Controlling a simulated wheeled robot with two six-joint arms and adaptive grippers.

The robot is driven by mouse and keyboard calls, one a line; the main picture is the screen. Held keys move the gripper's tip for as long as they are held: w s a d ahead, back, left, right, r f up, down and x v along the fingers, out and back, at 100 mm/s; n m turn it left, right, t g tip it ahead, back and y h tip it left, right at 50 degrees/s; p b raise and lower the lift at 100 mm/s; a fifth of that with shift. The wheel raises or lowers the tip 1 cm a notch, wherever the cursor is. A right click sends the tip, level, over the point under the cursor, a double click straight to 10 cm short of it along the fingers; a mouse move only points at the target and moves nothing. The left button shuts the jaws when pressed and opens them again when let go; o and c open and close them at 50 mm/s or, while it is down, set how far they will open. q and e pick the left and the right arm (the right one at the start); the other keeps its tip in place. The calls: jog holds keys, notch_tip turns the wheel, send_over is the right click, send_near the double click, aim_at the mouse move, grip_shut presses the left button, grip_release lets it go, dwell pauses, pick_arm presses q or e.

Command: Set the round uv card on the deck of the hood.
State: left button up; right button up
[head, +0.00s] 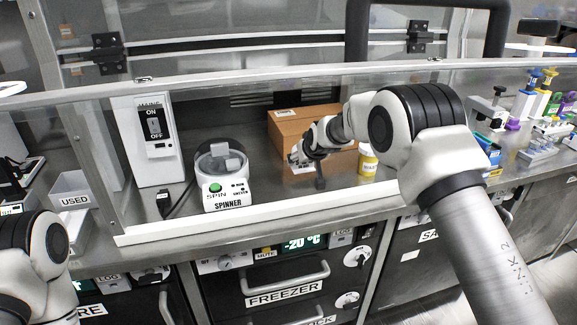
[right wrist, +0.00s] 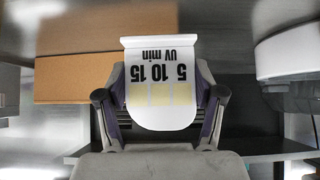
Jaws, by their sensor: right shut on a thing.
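The round UV card (right wrist: 162,85) is white with one rounded end, yellow patches and the print "UV min 5 10 15", upside down in the right wrist view. My right gripper (right wrist: 161,100) is shut on it, with a finger on each side. In the head view my right gripper (head: 317,168) is inside the hood, in front of the cardboard box; the card is hard to make out there. The hood's steel deck (head: 262,200) lies below; I cannot tell the gap to it. My left arm shows at the lower left, but its gripper is out of view.
The spinner (head: 226,190) stands left of the gripper, and an ON/OFF unit (head: 150,150) stands farther left. The cardboard box (head: 290,122) is behind. A yellow jar (head: 368,163) stands to the right. Bare deck lies between spinner and jar, behind the hood's white front edge (head: 180,229).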

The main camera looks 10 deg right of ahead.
aim_at(305, 168)
jog(key=f+b, duration=0.1)
jog(key=f, duration=0.1)
jog(key=f+b, duration=0.1)
jog(key=shift+s+d+f+b, duration=0.1)
jog(key=shift+s+d+b, duration=0.1)
jog(key=shift+s+b, duration=0.1)
jog(key=shift+s+d, duration=0.1)
jog(key=shift+d, duration=0.1)
jog(key=shift+a, duration=0.2)
jog(key=o, duration=1.1)
jog(key=shift+r+p, duration=0.2)
jog(key=shift+p, duration=0.1)
